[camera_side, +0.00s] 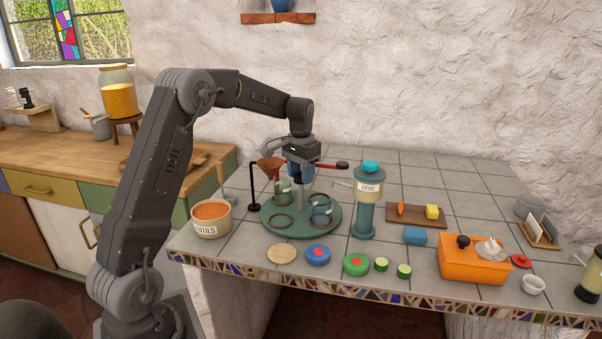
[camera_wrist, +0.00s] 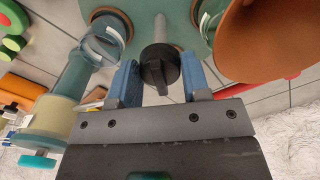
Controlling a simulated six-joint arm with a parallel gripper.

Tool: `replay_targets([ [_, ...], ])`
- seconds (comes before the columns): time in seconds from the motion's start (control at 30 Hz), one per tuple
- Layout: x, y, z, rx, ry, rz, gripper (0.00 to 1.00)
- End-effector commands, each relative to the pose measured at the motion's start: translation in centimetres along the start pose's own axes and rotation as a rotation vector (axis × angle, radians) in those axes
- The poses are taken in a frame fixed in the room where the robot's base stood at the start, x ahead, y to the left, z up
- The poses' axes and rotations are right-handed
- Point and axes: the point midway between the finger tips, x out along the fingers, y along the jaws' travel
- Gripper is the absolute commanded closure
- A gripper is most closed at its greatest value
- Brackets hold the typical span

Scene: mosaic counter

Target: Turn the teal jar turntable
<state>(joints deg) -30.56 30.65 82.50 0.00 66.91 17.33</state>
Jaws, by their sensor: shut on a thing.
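The round teal turntable (camera_side: 298,228) stands on the tiled counter, with a grey post (camera_side: 300,190) rising from its middle. It carries clear glass jars, one at the back left (camera_side: 282,198) and one at the right (camera_side: 320,214), and bare dark rings (camera_side: 280,222). A black knob (camera_wrist: 159,68) tops the post. My gripper (camera_side: 300,176) is above the turntable's centre, pointing down. In the wrist view its blue fingers (camera_wrist: 163,80) lie on either side of the knob, shut on it. In the side view the gripper hides the knob.
A copper funnel (camera_side: 270,165) hangs close to my gripper's left, near a black stand (camera_side: 253,185). A teal and cream brine dispenser (camera_side: 368,198) stands to the right. A lentils tub (camera_side: 211,220) is at left. Lids (camera_side: 318,255) and an orange box (camera_side: 473,262) lie along the front.

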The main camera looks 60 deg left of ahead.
Motion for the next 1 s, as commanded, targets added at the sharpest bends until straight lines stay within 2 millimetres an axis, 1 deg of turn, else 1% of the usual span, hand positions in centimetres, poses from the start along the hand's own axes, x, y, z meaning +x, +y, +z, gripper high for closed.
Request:
replay_targets([
  [1.0, -0.20, 0.00, -0.07, 0.508, 0.005, -0.002, 0.99],
])
